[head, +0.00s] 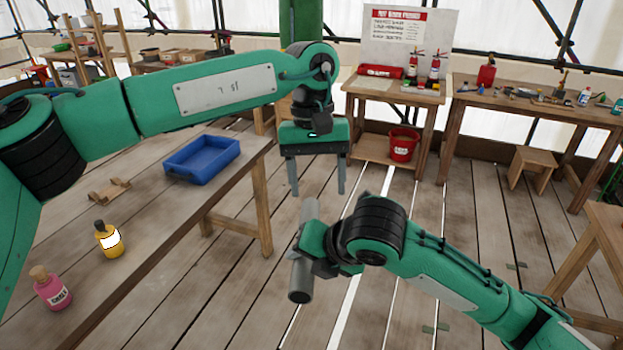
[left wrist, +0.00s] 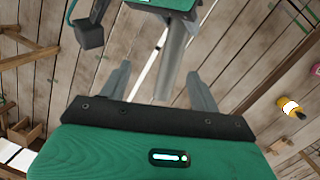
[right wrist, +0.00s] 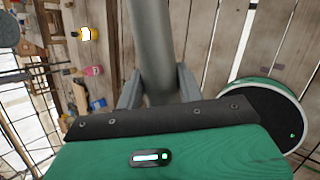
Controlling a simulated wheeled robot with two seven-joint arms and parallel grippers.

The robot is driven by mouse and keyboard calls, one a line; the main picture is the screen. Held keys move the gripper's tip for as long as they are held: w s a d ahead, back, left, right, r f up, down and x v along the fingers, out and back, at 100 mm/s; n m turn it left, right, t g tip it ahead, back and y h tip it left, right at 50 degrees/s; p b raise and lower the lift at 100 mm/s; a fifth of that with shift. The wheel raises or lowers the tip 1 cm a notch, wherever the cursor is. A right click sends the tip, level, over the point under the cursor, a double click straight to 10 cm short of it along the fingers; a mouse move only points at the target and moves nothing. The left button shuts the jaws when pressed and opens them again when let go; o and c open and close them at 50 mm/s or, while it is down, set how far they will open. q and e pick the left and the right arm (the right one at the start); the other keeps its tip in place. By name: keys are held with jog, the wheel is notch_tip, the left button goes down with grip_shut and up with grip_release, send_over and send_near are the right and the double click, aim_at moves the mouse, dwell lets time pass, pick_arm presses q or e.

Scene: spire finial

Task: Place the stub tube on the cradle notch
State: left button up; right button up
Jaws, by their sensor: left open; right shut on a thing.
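The stub tube (head: 301,275) is a plain grey cylinder, held roughly upright in the air right of the table. My right gripper (head: 314,256) is shut on it around its middle; in the right wrist view the tube (right wrist: 152,45) runs between the fingers. My left gripper (head: 317,190) is open, pointing down just above the tube's upper end. In the left wrist view the tube (left wrist: 172,65) shows between the open fingers (left wrist: 157,82), with no visible contact. The cradle (head: 109,191), a small wooden piece, lies on the left table; its notch is too small to make out clearly.
The wooden table (head: 165,225) also holds a blue tray (head: 203,158), a yellow bottle (head: 108,240) and a pink bottle (head: 51,289). Table surface between cradle and bottles is clear. A red bucket (head: 403,145) stands under a far table, away from my arms.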

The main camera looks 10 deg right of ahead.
pick_arm(q)
jog(key=shift+m+y, duration=0.4)
jog(key=shift+y, duration=0.1)
jog(key=f, duration=0.4)
jog(key=s+a+f, duration=0.1)
jog(key=f, duration=0.6)
jog(key=shift+s+a+f, duration=0.25)
jog(key=shift+s+f, duration=0.05)
jog(key=shift+f, duration=0.1)
jog(key=shift+c, duration=0.4)
jog(key=c, duration=1.1)
jog(key=shift+d, duration=0.1)
jog(key=shift+c, duration=0.9)
pick_arm(e)
jog(key=o, duration=0.8)
jog(key=shift+a, duration=0.1)
jog(key=o, duration=0.4)
jog(key=shift+o, duration=0.3)
